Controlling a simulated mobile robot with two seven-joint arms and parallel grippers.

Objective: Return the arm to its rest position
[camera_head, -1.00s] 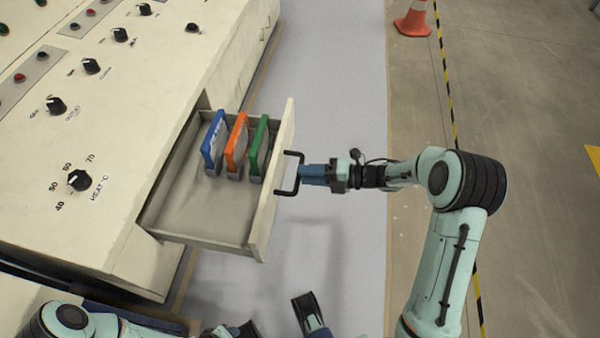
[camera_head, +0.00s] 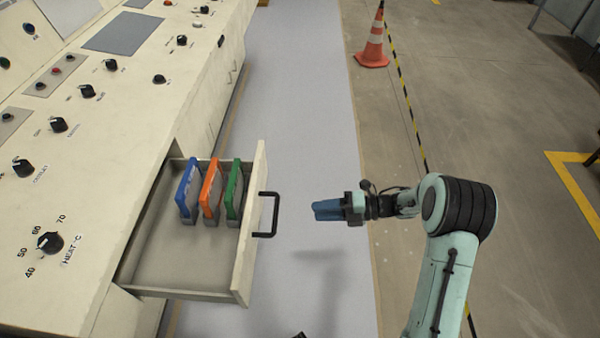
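My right arm comes in from the lower right, and its blue-fingered gripper (camera_head: 328,210) points left over the grey floor strip. It is apart from the black handle (camera_head: 273,214) of the drawer and holds nothing that I can see. The fingers lie close together in this view, so their opening is unclear. Only a small dark tip, perhaps of my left gripper (camera_head: 299,335), shows at the bottom edge.
The cream control cabinet (camera_head: 110,170) with knobs fills the left side, and the open drawer juts from it. An orange cone (camera_head: 372,45) stands at the back beside the yellow-black floor tape (camera_head: 400,85). The floor around my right gripper is clear.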

